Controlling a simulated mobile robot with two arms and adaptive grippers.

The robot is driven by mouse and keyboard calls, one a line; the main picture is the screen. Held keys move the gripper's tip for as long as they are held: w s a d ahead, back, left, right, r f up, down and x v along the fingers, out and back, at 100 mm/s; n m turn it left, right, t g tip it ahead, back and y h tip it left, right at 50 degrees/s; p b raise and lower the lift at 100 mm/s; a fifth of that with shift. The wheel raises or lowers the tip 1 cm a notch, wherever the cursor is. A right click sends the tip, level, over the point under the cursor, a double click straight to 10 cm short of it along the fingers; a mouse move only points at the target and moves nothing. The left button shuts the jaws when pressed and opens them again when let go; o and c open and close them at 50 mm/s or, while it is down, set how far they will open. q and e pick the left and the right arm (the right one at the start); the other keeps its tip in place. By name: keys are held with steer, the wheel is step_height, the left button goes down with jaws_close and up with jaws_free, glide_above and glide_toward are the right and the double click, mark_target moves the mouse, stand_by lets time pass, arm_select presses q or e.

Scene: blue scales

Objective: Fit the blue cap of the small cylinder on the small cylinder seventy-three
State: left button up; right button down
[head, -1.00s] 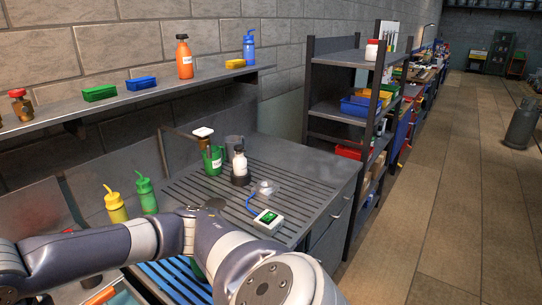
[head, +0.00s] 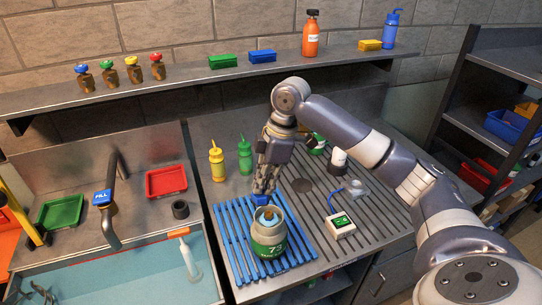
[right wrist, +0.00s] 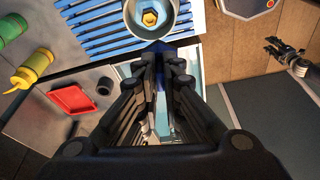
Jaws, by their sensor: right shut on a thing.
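The small cylinder seventy-three (head: 268,249), grey with a green band marked 73, stands upright on the blue slatted scale (head: 233,250). Its open collar shows a brass-yellow valve, also seen from above in the right wrist view (right wrist: 150,17). My right gripper (head: 265,187) points down just behind and above the cylinder, shut on the blue cap (head: 268,199). The cap is apart from the valve in the right wrist view, where the fingers (right wrist: 160,60) mostly hide it. My left gripper (head: 38,291) is at the lower left edge, too small to read.
A white meter (head: 341,226) stands right of the scale. Yellow (head: 217,163) and green (head: 245,157) squeeze bottles stand behind it. A water-filled sink (head: 120,275) lies left, with a red tray (head: 166,181) behind.

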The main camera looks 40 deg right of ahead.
arm_select(q)
steer(key=shift+s+d+r+p, duration=0.15)
steer(key=shift+d+r+p, duration=0.15)
steer(key=shift+d+r, duration=0.25)
steer(key=shift+s+d+r+p, duration=0.15)
steer(key=shift+d+r+p, duration=0.1)
steer(key=shift+d+r, duration=0.25)
arm_select(e)
steer(key=d, duration=0.1)
steer(key=r+n, duration=0.1)
steer(key=d+r+n, duration=0.1)
steer(key=shift+w+d+g, duration=0.25)
steer(key=shift+d+g, duration=0.05)
arm_select(q)
steer(key=shift+a, duration=0.1)
steer(key=shift+a+f+b, duration=0.35)
steer(key=shift+f+b, duration=0.35)
arm_select(e)
steer(key=shift+s+d+f+x, duration=0.1)
steer(key=shift+d+x, duration=0.2)
steer(key=shift+x, duration=1.05)
steer(key=shift+s+d+f+x, duration=0.1)
steer(key=shift+d+x, duration=0.2)
steer(key=shift+x, duration=1.05)
steer(key=shift+d+x, duration=0.3)
steer(key=shift+x, duration=1.05)
arm_select(q)
steer(key=shift+r, duration=0.1)
steer(key=shift+r+p, duration=0.45)
steer(key=shift+p, duration=0.1)
